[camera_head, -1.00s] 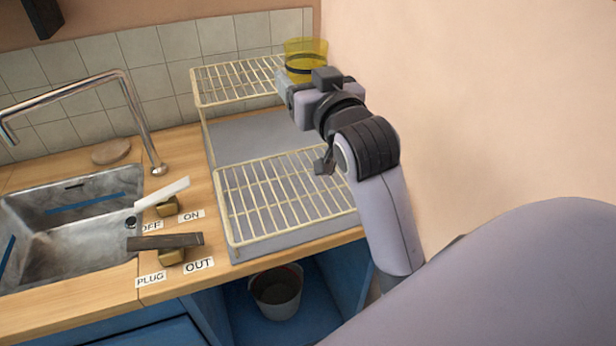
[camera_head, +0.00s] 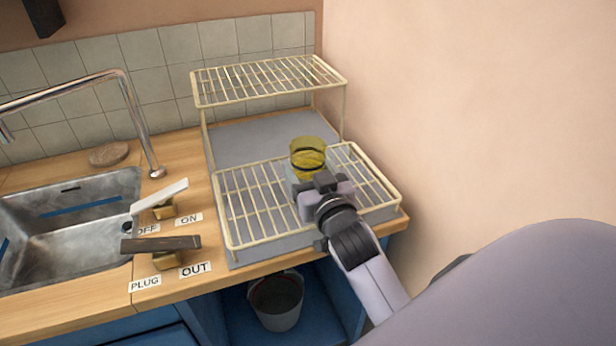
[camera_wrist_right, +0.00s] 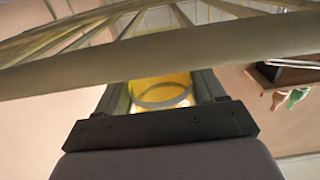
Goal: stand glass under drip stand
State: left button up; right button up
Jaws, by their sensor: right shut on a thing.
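A yellow see-through glass (camera_head: 308,158) with a dark band is held upright in my right gripper (camera_head: 314,178), which is shut on it. In the head view they overlap the right part of the lower shelf of the cream wire drip stand (camera_head: 250,213), in front of the upper shelf (camera_head: 268,81). The wrist view shows the glass (camera_wrist_right: 160,92) between the fingers, with a thick wire bar (camera_wrist_right: 160,57) of the stand crossing in front of it and hiding part. The exact height over the lower shelf is hard to tell. My left gripper is not in view.
A grey mat (camera_head: 250,140) lies under the stand. The sink (camera_head: 80,228) and faucet (camera_head: 140,120) are at left, with two levers (camera_head: 160,245) beside labels. A grey bucket (camera_head: 277,300) stands in the open cupboard below. The wall (camera_head: 470,120) is close on the right.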

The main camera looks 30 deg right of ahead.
jog(key=shift+f, duration=0.55)
jog(key=shift+f, duration=0.25)
jog(key=o, duration=1.3)
jog(key=shift+r, duration=0.1)
